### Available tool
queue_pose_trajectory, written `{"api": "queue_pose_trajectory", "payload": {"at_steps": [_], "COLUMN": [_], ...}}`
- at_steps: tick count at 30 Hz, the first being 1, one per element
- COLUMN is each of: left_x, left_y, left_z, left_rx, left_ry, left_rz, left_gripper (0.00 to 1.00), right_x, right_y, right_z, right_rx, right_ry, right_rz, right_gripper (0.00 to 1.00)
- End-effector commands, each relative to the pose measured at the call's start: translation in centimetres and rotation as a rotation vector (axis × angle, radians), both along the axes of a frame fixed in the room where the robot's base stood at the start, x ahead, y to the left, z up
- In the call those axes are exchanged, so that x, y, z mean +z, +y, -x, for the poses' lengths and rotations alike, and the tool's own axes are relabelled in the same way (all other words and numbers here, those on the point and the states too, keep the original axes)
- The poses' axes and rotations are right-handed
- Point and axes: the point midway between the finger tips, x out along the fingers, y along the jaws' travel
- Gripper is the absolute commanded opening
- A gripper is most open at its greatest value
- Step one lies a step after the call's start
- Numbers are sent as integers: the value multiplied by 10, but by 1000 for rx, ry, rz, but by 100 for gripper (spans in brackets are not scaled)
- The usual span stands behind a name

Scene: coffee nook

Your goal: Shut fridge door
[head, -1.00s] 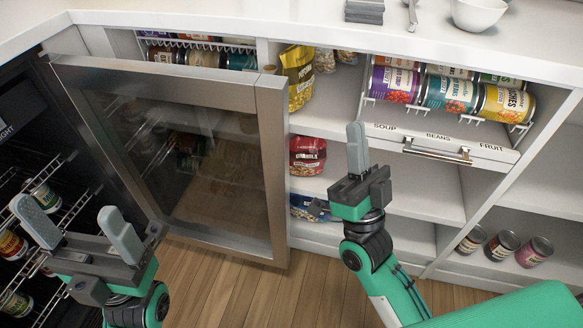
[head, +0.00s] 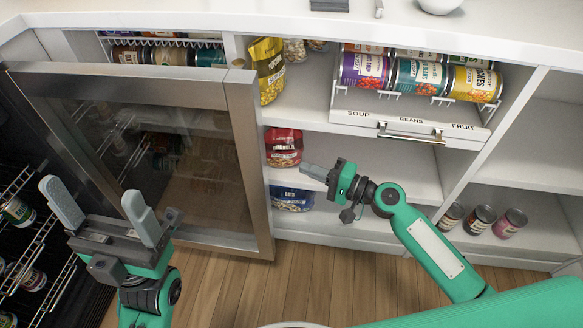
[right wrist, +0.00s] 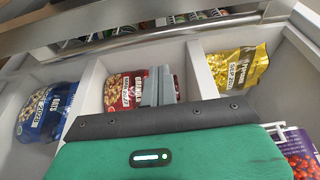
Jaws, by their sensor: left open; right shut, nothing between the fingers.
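The fridge door (head: 245,150), a glass pane in a steel frame, stands open across the left of the head view. The fridge interior (head: 25,230) with wire racks and cans shows at the far left. My left gripper (head: 97,205) is open and empty in front of the door's left part, fingers pointing up. My right gripper (head: 305,170) is shut and empty, fingers pointing left toward the door's right edge, with a gap between. In the right wrist view its closed fingers (right wrist: 160,86) show before the shelf bags, and a steel bar crosses the top.
Beside the door are shelves with a yellow bag (head: 268,70), a red bag (head: 284,147) and a blue bag (head: 292,198). A can rack (head: 415,75) sits above a labelled rail with a handle (head: 410,134). Several cans stand low at the right. The wooden floor is clear.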

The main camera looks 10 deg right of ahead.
Motion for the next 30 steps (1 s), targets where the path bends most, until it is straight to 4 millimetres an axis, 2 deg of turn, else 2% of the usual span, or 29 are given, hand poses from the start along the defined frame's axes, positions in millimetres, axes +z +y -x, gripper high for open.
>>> {"api": "queue_pose_trajectory", "payload": {"at_steps": [14, 21, 30], "left_x": [1, 5, -1], "left_y": [0, 1, 0], "left_z": [0, 0, -1], "left_rx": [1, 2, 2], "left_ry": [-1, 2, 20], "left_rz": [2, 4, 3], "left_gripper": [81, 81, 81], "right_x": [2, 1, 1], "right_y": [75, 85, 87], "right_z": [-55, -24, -16], "right_rx": [-1, -1, -2], "right_ry": [-4, -2, -4], "right_rz": [-2, 0, 0], "right_gripper": [0, 0, 0]}}
